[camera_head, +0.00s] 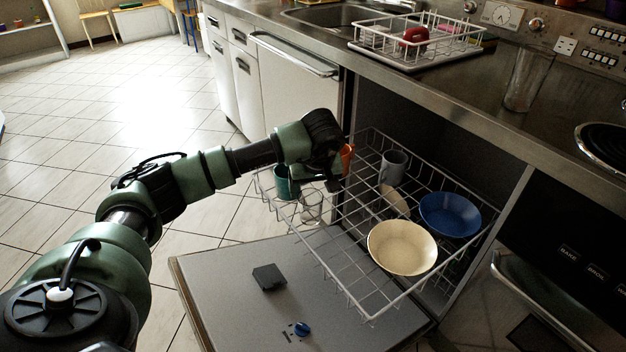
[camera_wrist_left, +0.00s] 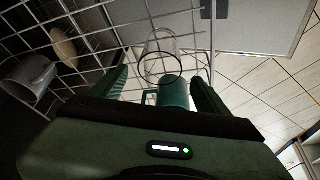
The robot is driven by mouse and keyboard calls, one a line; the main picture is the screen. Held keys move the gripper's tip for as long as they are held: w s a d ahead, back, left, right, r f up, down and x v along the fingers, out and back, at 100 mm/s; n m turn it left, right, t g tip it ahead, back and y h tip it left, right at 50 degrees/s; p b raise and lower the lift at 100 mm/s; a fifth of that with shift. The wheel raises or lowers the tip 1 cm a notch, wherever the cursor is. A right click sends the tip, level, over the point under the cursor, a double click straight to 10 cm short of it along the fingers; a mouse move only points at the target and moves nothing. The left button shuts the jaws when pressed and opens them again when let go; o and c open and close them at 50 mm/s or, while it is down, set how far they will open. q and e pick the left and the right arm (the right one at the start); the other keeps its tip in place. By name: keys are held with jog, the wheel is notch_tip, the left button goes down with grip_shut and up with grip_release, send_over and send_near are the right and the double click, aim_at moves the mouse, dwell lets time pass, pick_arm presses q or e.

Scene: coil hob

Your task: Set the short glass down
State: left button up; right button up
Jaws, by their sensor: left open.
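A short clear glass (camera_head: 311,207) stands in the front left part of the pulled-out dishwasher rack (camera_head: 340,271), beside a teal mug (camera_head: 286,183). My left gripper (camera_head: 334,184) is above the rack, just to the right of the glass in the head view. In the left wrist view its fingers (camera_wrist_left: 163,84) are spread apart. The glass (camera_wrist_left: 160,60) and the teal mug (camera_wrist_left: 173,93) show in the gap between them, with nothing visibly gripped. I cannot tell exactly how far the fingers are from the glass. My right gripper is not in view.
The rack also holds a cream bowl (camera_head: 402,248), a blue bowl (camera_head: 450,214), a grey mug (camera_head: 393,167) and an orange item (camera_head: 347,156) partly behind my gripper. The open dishwasher door (camera_head: 225,280) lies below. A tall glass (camera_head: 527,78) stands on the counter.

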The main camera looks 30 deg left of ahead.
pick_arm(q)
jog(key=v, duration=0.2)
jog(key=shift+s+d+r, duration=0.1)
jog(key=shift+d+r, duration=0.05)
jog(key=shift+r, duration=0.2)
